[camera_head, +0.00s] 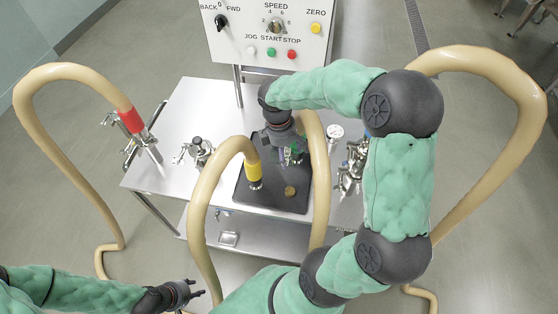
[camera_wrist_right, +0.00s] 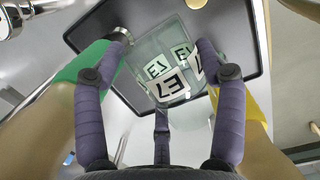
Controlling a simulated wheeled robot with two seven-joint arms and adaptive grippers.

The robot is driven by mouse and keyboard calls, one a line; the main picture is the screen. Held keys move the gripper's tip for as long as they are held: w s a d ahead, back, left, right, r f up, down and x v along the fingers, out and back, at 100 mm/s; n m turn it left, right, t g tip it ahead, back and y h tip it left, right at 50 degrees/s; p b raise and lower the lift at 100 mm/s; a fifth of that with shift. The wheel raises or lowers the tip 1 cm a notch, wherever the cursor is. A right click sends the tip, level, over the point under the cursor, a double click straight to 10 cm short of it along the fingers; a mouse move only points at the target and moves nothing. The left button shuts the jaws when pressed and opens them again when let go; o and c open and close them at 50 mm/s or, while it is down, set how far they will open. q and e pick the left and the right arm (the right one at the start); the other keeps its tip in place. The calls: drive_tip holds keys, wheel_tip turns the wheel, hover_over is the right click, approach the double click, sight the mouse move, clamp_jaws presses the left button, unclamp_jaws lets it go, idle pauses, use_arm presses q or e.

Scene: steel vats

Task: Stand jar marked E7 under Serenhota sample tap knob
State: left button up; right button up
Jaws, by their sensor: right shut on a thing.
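The jar marked E7 (camera_wrist_right: 160,58) is clear glass with white labels reading E7, seen between the fingers in the right wrist view. My right gripper (camera_wrist_right: 166,65) is shut on it, over the dark mat (camera_wrist_right: 118,92). In the head view my right gripper (camera_head: 288,150) is above the mat's back part and mostly hides the jar. I cannot tell whether the jar touches the mat. My left gripper (camera_head: 200,291) is open and empty at the lower left, away from the table. No Serenhota name is readable, so I cannot tell which tap knob bears it.
A steel table (camera_head: 172,177) carries metal valve fittings (camera_head: 199,151) and more fittings (camera_head: 352,172) at right. Tan hoses with a red collar (camera_head: 131,121) and a yellow collar (camera_head: 254,171) arch around. A brown disc (camera_head: 291,191) lies on the mat. A control panel (camera_head: 262,43) stands behind.

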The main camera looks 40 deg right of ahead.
sight(287, 176)
wheel_tip(287, 176, down, 10)
drive_tip(key=b, duration=0.3)
drive_tip(key=shift+r+b, duration=0.1)
drive_tip(key=shift+b, duration=0.3)
drive_tip(key=o, duration=1.3)
